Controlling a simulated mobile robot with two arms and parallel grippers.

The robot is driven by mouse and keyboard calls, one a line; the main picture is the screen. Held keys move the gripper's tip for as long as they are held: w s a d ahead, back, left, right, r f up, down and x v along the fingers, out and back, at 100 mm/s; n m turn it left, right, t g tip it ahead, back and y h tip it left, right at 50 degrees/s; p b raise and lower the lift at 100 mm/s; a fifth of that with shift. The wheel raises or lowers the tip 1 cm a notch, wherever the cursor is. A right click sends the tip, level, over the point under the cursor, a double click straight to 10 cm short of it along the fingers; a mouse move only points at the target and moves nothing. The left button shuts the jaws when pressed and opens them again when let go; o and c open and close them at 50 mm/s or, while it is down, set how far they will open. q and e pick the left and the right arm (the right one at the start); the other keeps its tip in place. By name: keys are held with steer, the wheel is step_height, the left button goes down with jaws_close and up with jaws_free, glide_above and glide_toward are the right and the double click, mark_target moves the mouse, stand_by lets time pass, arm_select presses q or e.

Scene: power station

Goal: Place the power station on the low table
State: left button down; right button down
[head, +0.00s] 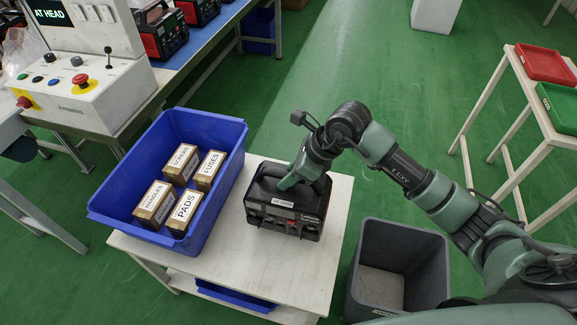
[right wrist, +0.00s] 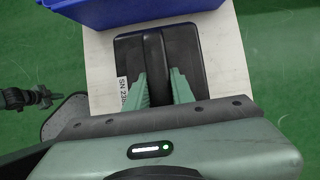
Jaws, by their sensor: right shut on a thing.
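The black power station (head: 284,214) with a white label on its front stands upright on the low white table (head: 312,266), right of a blue bin. My right gripper (head: 303,178) is at its top and shut on its handle. In the right wrist view the fingers of the right gripper (right wrist: 160,88) lie on both sides of the handle of the power station (right wrist: 188,50). The low table (right wrist: 103,60) shows around it there. I cannot tell whether its underside fully rests on the table. My left gripper is not in view.
The blue bin (head: 106,209) with several labelled boxes fills the table's left side. A grey open bin (head: 436,240) stands on the floor to the right. A control console (head: 105,95) is at the left. A blue bench (head: 205,40) holds other power stations. A rack with trays (head: 548,64) stands far right.

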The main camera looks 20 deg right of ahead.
steer(key=shift+w+f, duration=0.15)
steer(key=shift+f, duration=1.7)
steer(key=c, duration=1.5)
jaws_free()
steer(key=shift+s+f, duration=0.2)
steer(key=shift+f, duration=0.15)
steer(key=o, duration=0.3)
steer(key=shift+r, duration=0.1)
steer(key=shift+r, duration=0.1)
steer(key=v, duration=1.2)
